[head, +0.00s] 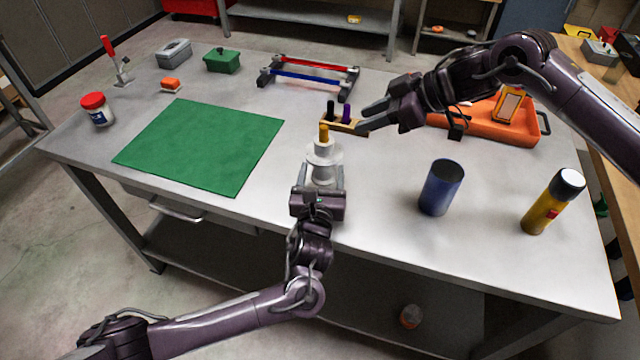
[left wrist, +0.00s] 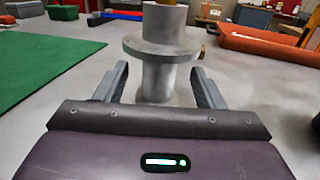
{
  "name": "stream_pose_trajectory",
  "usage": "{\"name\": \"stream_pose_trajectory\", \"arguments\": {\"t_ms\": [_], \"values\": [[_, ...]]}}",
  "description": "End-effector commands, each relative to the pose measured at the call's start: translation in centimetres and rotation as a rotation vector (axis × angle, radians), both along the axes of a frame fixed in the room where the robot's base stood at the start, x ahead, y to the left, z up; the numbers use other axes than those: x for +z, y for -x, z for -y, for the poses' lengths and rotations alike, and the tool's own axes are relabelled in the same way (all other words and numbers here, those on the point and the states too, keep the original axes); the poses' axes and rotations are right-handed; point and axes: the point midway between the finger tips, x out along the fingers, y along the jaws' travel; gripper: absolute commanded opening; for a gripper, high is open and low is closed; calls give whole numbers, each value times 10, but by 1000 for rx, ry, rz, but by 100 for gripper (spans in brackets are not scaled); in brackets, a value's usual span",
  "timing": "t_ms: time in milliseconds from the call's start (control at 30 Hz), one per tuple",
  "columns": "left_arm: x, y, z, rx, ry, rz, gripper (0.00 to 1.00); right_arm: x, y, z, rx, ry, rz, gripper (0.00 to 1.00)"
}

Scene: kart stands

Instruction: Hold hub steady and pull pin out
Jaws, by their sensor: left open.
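The hub (head: 323,172) is a pale grey flanged cylinder standing upright on the metal bench. The pin (head: 323,132) is yellow-orange and sticks up from the hub's top. My left gripper (head: 322,178) is open at the near side of the hub, low down. In the left wrist view the hub (left wrist: 160,78) stands between its spread fingers (left wrist: 158,85), with gaps on both sides.
A wooden holder (head: 352,127) with black and purple pegs stands just behind the hub, close to my right fingers. A green mat (head: 205,145) covers bench at left.

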Motion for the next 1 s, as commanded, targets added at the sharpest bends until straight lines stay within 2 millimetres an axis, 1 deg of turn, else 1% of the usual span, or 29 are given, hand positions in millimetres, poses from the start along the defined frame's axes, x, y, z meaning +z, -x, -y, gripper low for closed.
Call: {"name": "stream_pose_trajectory", "arguments": {"t_ms": [33, 100, 200, 300, 433, 633, 667, 1000], "values": [[1, -9, 1, 0, -1, 2, 63, 0, 0, 0, 0, 0, 0, 36], [1, -19, 2, 1, 0, 1, 63, 0, 0, 0, 0, 0, 0, 36], [1, -30, 3, 1, 1, 2, 63, 0, 0, 0, 0, 0, 0, 36], [0, -37, 4, -1, 0, 0, 63, 0, 0, 0, 0, 0, 0, 36], [0, -41, 4, -1, 2, 0, 63, 0, 0, 0, 0, 0, 0, 36], [0, -41, 4, -1, 3, 0, 63, 0, 0, 0, 0, 0, 0, 36], [0, -41, 4, -1, 3, 0, 60, 0, 0, 0, 0, 0, 0, 36], [0, -41, 4, -1, 2, -1, 16, 0, 0, 0, 0, 0, 0, 36]]}}
